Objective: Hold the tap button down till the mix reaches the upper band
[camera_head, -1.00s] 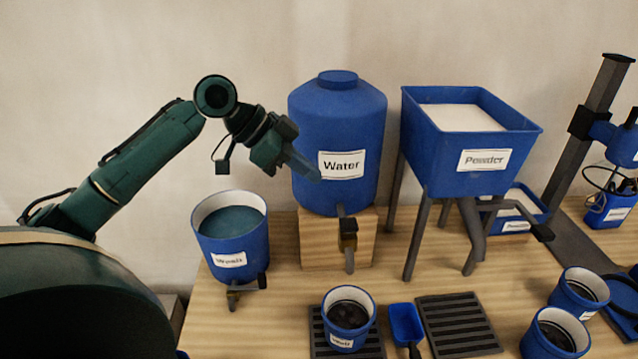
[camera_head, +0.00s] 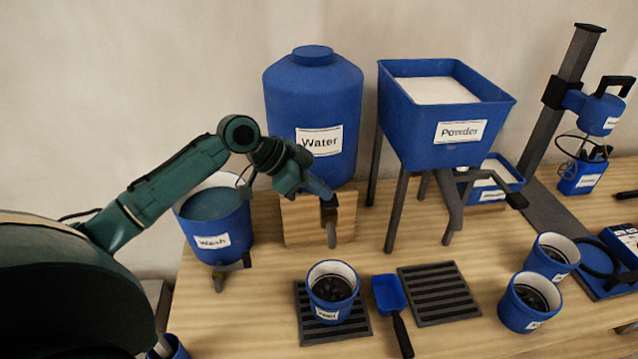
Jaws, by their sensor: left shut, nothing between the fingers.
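The blue water tank (camera_head: 296,107), labelled "Water", stands on a wooden block with a dark tap (camera_head: 330,213) at its front. My left gripper (camera_head: 322,190) is shut and empty, its fingertips at the top of the tap. The fingers hide the tap button, so I cannot tell whether they touch or press it. A blue bucket (camera_head: 333,312) stands upright on a slatted grate below and in front of the tap. Its inside looks dark; I cannot make out the mix level or any bands. No water stream is clearly visible. My right gripper is not in view.
A blue wash bucket (camera_head: 212,247) stands left of the tank. The powder hopper (camera_head: 444,145) stands on legs to the right. A blue scoop (camera_head: 389,296) lies between the two grates. Two more buckets (camera_head: 530,306) and a mixer stand (camera_head: 569,90) are further right.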

